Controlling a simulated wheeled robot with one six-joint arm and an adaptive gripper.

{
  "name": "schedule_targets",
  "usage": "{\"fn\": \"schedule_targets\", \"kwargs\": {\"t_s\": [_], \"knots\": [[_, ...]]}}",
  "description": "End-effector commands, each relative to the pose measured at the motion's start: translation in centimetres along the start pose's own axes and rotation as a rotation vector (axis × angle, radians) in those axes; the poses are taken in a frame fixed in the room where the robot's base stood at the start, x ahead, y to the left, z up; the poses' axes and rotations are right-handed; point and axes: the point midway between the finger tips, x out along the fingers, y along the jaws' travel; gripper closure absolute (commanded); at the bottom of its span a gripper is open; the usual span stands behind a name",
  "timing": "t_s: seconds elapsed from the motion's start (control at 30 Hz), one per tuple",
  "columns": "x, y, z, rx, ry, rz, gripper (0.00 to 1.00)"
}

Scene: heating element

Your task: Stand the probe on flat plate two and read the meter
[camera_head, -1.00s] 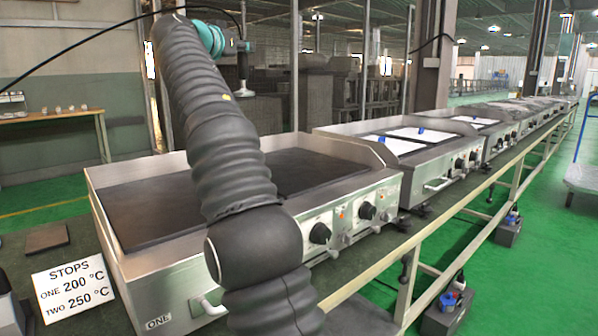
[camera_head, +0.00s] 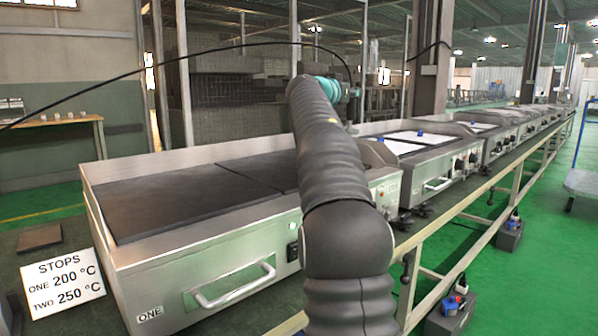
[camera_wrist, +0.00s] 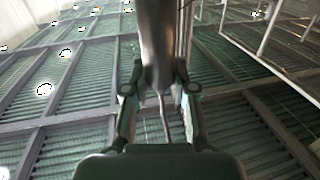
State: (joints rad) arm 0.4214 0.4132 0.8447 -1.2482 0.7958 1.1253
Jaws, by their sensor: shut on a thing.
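My gripper (camera_wrist: 160,108) is shut on the probe (camera_wrist: 157,40), a grey metallic shaft between its fingers in the wrist view. A black cable (camera_head: 200,58) arcs from the wrist to the left edge. The near heating unit (camera_head: 205,262), marked ONE, has a dark flat top split by a seam into a left plate (camera_head: 170,200) and a right plate (camera_head: 265,166). My arm covers the right plate's right end. I cannot make out a meter display.
A sign (camera_head: 62,284) reads STOPS, ONE 200 °C, TWO 250 °C. A small dark slab (camera_head: 40,237) lies behind it. More units (camera_head: 425,160) with white panels and blue items continue along the bench to the right. A bench rail (camera_head: 470,215) runs along the front. Open green floor lies right.

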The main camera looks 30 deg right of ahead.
Motion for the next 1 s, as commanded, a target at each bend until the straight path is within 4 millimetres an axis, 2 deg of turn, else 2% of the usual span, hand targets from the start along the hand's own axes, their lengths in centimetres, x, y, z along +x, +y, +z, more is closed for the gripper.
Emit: {"fn": "schedule_targets", "kwargs": {"t_s": [0.03,0.13,0.37,0.8,1.0], "knots": [[0.4,-0.3,0.9,-0.002,-0.001,-0.016,1.0],[0.6,-1.5,1.8,-0.001,-0.001,-0.056,1.0],[0.5,-3.6,2.4,0.001,0.0,-0.108,1.0],[-1.1,-11.7,7.2,-0.002,0.0,-0.11,1.0],[-1.6,-14.0,8.6,-0.001,0.001,-0.108,1.0]]}}
